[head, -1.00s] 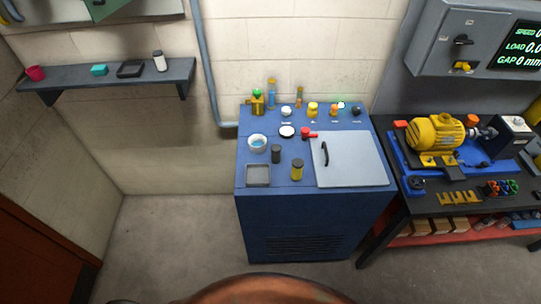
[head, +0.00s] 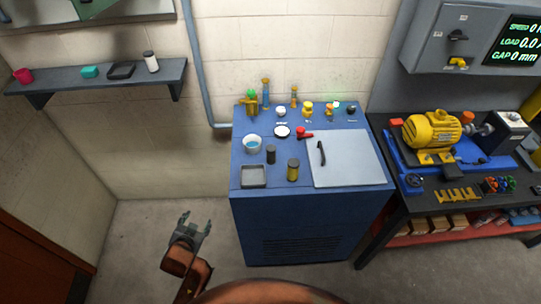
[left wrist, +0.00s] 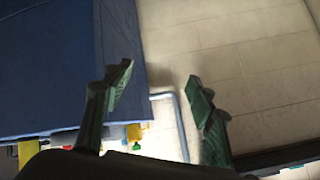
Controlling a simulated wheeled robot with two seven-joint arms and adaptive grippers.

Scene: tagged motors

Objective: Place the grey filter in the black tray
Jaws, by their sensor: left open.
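A dark grey cylinder (head: 271,154), which looks like the grey filter, stands upright on the blue cabinet top (head: 240,150), between a white bowl and a yellow cylinder. A small black tray (head: 121,70) lies on the wall shelf at the upper left. My left gripper (head: 196,222) is open and empty, in front of and to the left of the cabinet, low in the head view and well apart from both. In the left wrist view its open fingers (left wrist: 160,75) have nothing between them; the filter cannot be made out there. My right gripper is not in view.
A square grey-rimmed tray (head: 253,176) sits at the cabinet's front left. A yellow cylinder (head: 293,170), white bowl (head: 253,144) and pale lid with a black handle (head: 350,160) are near. The shelf (head: 60,84) also holds a red cup, teal block and white bottle.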

